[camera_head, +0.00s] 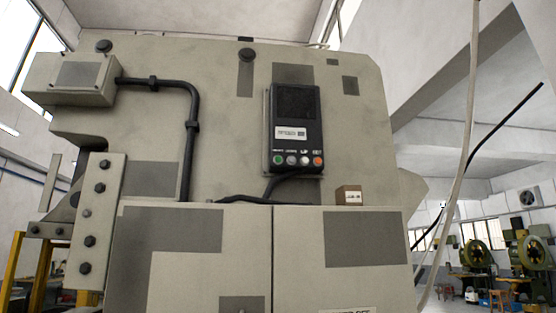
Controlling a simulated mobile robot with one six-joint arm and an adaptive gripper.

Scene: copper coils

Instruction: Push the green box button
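A dark control box (297,128) is mounted upright on the face of a large beige-grey machine, right of the picture's middle. A row of small buttons runs along its lower part. The green button (278,160) is at the left end of the row. Two pale buttons sit beside it, and an orange-red button (318,161) is at the right end. Nothing covers the row. My gripper does not show in this view.
The machine body (225,150) fills most of the view. A black cable (270,199) hangs below the control box, and a thick black conduit (192,120) runs down to its left. A small brown box (348,195) sits on a ledge. A pale hanging cable (465,150) crosses at right.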

